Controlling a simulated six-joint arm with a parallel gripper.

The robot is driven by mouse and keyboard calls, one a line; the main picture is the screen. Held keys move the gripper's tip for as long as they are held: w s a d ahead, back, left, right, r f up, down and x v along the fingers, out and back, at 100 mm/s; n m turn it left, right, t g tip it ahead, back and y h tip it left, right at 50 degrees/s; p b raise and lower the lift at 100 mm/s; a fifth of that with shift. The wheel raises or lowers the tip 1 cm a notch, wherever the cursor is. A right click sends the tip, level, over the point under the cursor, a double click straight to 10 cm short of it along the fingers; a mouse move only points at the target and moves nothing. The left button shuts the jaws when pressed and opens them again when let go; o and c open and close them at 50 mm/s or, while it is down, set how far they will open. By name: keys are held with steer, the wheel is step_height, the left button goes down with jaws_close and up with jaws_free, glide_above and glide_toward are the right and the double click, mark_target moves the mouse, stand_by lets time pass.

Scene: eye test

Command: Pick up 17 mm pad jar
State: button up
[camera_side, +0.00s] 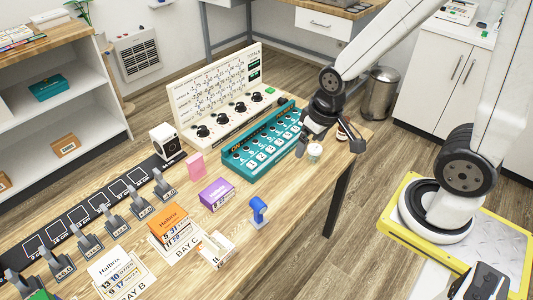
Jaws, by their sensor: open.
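A small pale jar with a greenish-white top (314,152) stands near the right end of the wooden table. No size marking on it can be read, so I cannot tell whether it is the 17 mm pad jar. My gripper (329,147) is open, with its dark fingers spread apart. In the picture the pale jar shows between the fingers, closer to the left one; I cannot tell whether they touch it. A second small round item, dark and reddish (342,134), is partly hidden behind my gripper.
A teal rack with numbered slots (262,141) stands just left of my gripper. Behind it is a cream panel with black knobs (222,100). A purple box (216,194), a pink block (195,165) and a blue item (258,210) stand on the table (300,195), whose front right is mostly clear.

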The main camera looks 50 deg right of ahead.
steer(key=d+f+m+g+y, duration=0.35)
steer(key=d+f+m, duration=0.3)
steer(key=m, duration=0.25)
steer(key=m+t+y, duration=0.4)
steer(key=m+t, duration=0.9)
steer(key=m, duration=0.7)
glide_toward(314, 153)
steer(key=w+f, duration=0.2)
steer(key=shift+w+d+f+h, duration=0.25)
steer(key=shift+w+d+f, duration=0.05)
steer(key=shift+d+f, duration=0.1)
steer(key=shift+x, duration=1.3)
steer(key=shift+w+a, duration=0.1)
steer(key=shift+g, duration=0.25)
steer(key=shift+x, duration=2.45)
steer(key=shift+w+r, duration=0.1)
steer(key=shift+r, duration=0.05)
